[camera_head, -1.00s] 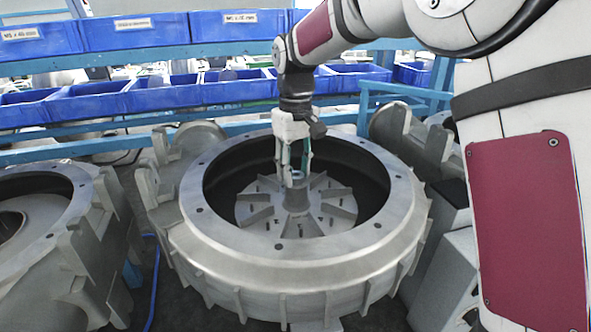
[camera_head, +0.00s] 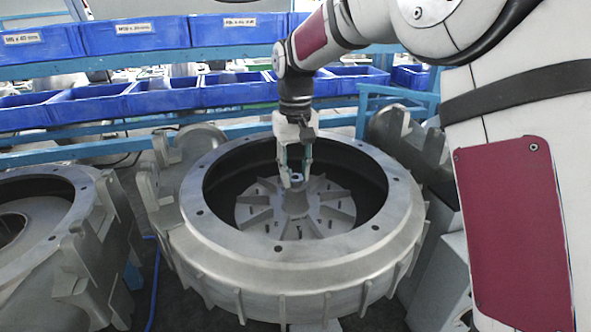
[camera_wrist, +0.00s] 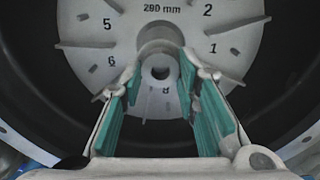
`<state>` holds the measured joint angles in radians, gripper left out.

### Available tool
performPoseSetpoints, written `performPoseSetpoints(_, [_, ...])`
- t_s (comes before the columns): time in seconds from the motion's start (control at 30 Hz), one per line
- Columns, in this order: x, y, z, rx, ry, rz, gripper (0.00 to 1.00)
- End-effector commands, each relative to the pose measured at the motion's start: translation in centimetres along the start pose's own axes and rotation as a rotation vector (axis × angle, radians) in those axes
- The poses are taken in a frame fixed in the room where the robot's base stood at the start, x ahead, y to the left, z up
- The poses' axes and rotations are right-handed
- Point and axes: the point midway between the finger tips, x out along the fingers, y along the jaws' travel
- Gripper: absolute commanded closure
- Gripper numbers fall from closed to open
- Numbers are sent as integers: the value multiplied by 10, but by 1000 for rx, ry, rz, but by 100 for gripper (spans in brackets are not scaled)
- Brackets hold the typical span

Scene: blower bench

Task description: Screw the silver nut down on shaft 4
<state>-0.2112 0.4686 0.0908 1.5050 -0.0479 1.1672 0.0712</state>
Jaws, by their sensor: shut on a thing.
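My gripper (camera_head: 296,182) points straight down into the round housing in the head view, with its fingertips at the top of the central hub (camera_head: 296,201). In the wrist view my gripper (camera_wrist: 161,82) has teal-lined fingers on both sides of a small grey ring with a round hole, which I take as the silver nut (camera_wrist: 160,73). The nut sits at the hub's centre, between the fingertips. The shaft is mostly hidden under the nut and fingers. I cannot tell how far down the nut sits. No label reading shaft 4 is legible.
The finned disc (camera_head: 268,218) with raised numbers lies inside the deep ring housing (camera_head: 290,272), whose wall surrounds my gripper. Another housing (camera_head: 75,240) stands at the left. Blue bins (camera_head: 135,33) line the rack behind.

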Motion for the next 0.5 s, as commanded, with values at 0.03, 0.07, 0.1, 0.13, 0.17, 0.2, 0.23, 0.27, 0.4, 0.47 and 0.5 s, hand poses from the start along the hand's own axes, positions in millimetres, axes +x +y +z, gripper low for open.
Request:
performPoseSetpoints(0.03, [0, -5, 2, 59, -5, -5, 100])
performPoseSetpoints(0.07, [0, -5, 2, 100, -5, -4, 100])
performPoseSetpoints(0.1, [0, -5, 2, 154, -5, -4, 100])
performPoseSetpoints(0.13, [0, -6, 2, 195, -5, -4, 100])
performPoseSetpoints(0.17, [0, -5, 2, 237, -5, -4, 100])
performPoseSetpoints(0.2, [0, -6, 2, 292, -6, -5, 100])
performPoseSetpoints(0.23, [0, -6, 2, 333, -6, -5, 100])
performPoseSetpoints(0.27, [0, -6, 2, 373, -6, -5, 100])
performPoseSetpoints(0.4, [0, -7, 2, 561, -6, -5, 100])
performPoseSetpoints(0.47, [0, -8, 2, 638, -6, -6, 100])
performPoseSetpoints(0.5, [0, -7, 2, 689, -6, -5, 100])
